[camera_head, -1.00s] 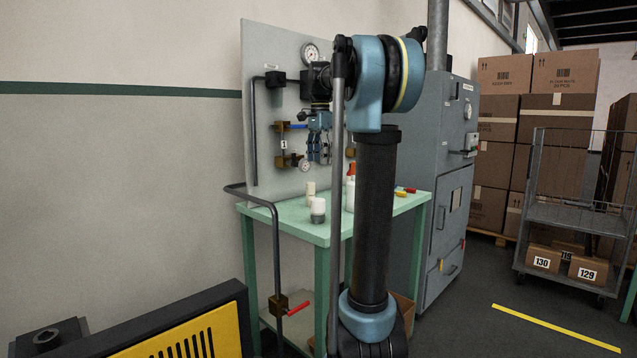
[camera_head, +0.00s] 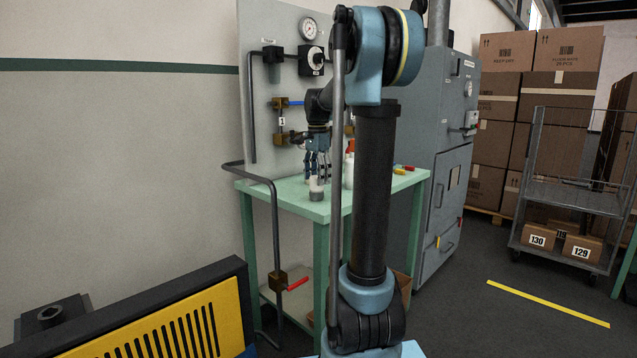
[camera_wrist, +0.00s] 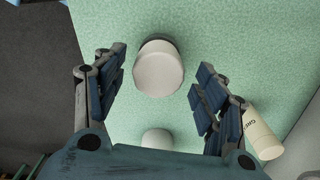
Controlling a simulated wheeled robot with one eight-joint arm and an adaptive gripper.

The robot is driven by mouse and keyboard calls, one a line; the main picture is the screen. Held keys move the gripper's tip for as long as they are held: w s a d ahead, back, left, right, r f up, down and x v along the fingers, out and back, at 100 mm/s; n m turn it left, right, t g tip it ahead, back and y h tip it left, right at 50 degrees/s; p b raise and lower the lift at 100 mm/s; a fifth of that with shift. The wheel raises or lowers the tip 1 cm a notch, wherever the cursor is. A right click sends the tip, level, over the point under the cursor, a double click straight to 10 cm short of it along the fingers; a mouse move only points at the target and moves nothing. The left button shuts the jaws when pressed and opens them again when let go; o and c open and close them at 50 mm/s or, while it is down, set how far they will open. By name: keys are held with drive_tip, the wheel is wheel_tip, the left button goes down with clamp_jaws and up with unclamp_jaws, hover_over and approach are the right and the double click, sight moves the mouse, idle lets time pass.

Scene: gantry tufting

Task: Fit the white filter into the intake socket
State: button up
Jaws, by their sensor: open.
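A white cylinder with a dark grey base, which looks like the filter (camera_wrist: 158,68), stands on the green table; in the head view it (camera_head: 316,189) is just under my gripper (camera_head: 318,160). In the wrist view my gripper (camera_wrist: 161,75) is open, pointing down, with a finger on each side of this cylinder and gaps showing. I cannot tell whether the fingertips are down to its height. A second pale cylinder (camera_wrist: 156,139) stands close by, partly hidden by my gripper body. A dark fitting on the wall panel (camera_head: 272,56) may be the intake socket; its label is unreadable.
Red and yellow items (camera_head: 403,169) lie at the table's (camera_head: 285,200) right. The panel (camera_head: 255,25) with gauge, valves and pipes rises behind.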

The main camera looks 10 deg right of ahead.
drive_tip(key=shift+f, duration=0.85)
drive_tip(key=c, duration=1.3)
drive_tip(key=shift+r, duration=0.1)
drive_tip(key=shift+s+r, duration=0.1)
drive_tip(key=shift+r, duration=1.45)
